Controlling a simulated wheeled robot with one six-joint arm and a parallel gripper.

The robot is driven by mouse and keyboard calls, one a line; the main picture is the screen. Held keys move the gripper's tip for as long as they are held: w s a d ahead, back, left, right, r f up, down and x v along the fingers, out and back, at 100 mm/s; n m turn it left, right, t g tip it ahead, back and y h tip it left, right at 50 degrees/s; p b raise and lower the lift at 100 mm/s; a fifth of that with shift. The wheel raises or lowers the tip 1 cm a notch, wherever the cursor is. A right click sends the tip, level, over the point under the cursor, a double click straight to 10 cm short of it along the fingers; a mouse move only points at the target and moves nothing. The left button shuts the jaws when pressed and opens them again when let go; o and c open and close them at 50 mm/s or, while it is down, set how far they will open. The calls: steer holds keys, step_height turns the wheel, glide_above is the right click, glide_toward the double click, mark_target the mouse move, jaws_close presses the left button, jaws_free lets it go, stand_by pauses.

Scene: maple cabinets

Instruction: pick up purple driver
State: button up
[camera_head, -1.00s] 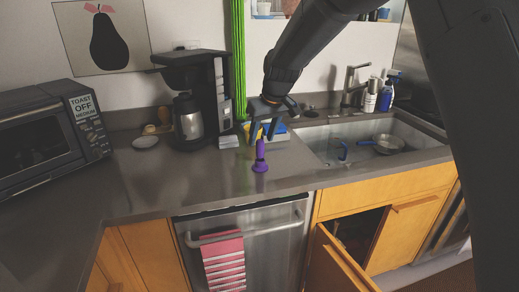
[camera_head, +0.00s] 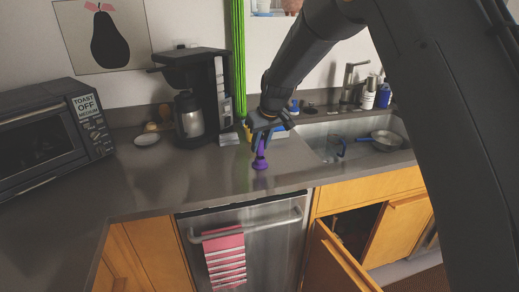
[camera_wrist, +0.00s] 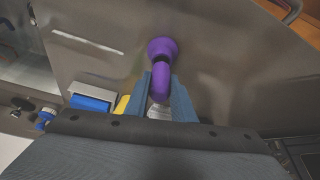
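The purple driver (camera_head: 260,162) stands upright on the grey counter, its wide round end down. My gripper (camera_head: 261,145) is above and around its upper part, pointing down. In the wrist view, the driver (camera_wrist: 162,48) shows its round base beyond the fingertips and its narrow shaft between the two blue-grey fingers of my gripper (camera_wrist: 160,82). The fingers look open, one on each side of the shaft, with little space between. Whether they touch it is hard to tell.
A coffee maker (camera_head: 190,105) and a small white dish (camera_head: 146,139) are to the left. The sink (camera_head: 325,148) with a pan (camera_head: 385,141) is to the right. A blue-topped item (camera_wrist: 90,103) lies behind the driver. The counter in front is clear.

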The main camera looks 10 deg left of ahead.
jaws_close()
step_height(320, 180, up, 10)
steer(key=b, duration=0.3)
steer(key=shift+o, duration=1)
jaws_free()
jaws_close()
